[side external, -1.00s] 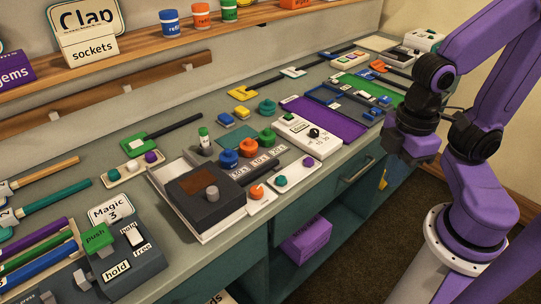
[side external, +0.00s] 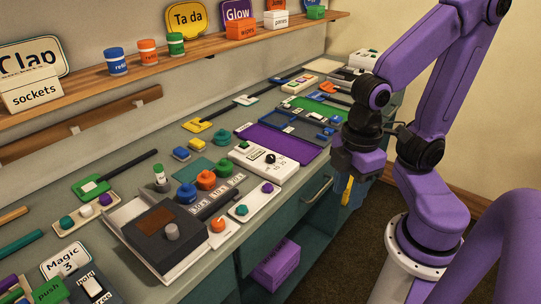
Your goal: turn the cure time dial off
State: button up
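A white box (side external: 285,168) with a black round knob (side external: 270,158) and printed numbers lies mid-bench. An orange round knob (side external: 218,225) sits on a small white plate beside a dark grey box (side external: 160,240), which has a grey knob (side external: 172,231) on top. No readable label says which of these is the cure time dial, and the pointer settings are too small to tell. My gripper (side external: 350,183) hangs at the bench's front edge, right of the white box and apart from the knobs. Its fingers are unclear against yellow and blue patches.
Blue, orange and green round-topped pieces (side external: 206,180) stand between the white box and the grey box. A white plate (side external: 252,204) with green and purple knobs lies in front. A purple mat (side external: 275,143) lies behind. A shelf (side external: 190,52) runs along the wall.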

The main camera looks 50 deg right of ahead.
jog(key=shift+o, duration=0.8)
jog(key=w+a+r+m, duration=0.1)
jog(key=w+r, duration=0.1)
jog(key=w, duration=0.6)
jog(key=shift+w+m, duration=0.3)
jog(key=shift+m, duration=0.1)
notch_tip(320, 180, up, 2)
jog(key=m, duration=0.5)
send_over(271, 156)
notch_tip(271, 156, down, 17)
jog(key=shift+f, duration=0.1)
jog(key=shift+a, duration=0.1)
jog(key=c, duration=1.1)
